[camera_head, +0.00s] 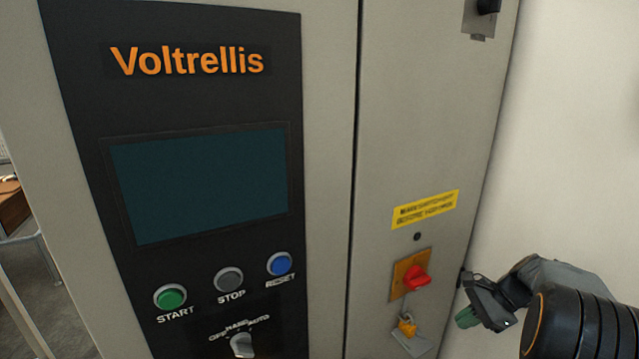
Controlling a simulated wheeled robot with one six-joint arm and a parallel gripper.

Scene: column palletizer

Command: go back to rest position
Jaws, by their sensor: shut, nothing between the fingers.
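My gripper (468,306) is at the lower right, at the end of my dark arm, which enters from the right edge. It is shut and empty. It is just right of the red rotary switch (417,277) on its orange plate, with a visible gap between them in the picture. Part of the gripper is hidden by its own links. A padlock (407,325) hangs below the switch, by a small metal plate.
A grey Voltrellis cabinet (330,150) fills most of the view. Its black panel has a dark screen (200,185), green START (170,297), grey STOP (229,280) and blue RESET (279,264) buttons and a selector knob (242,345). A pale wall (580,130) is at right.

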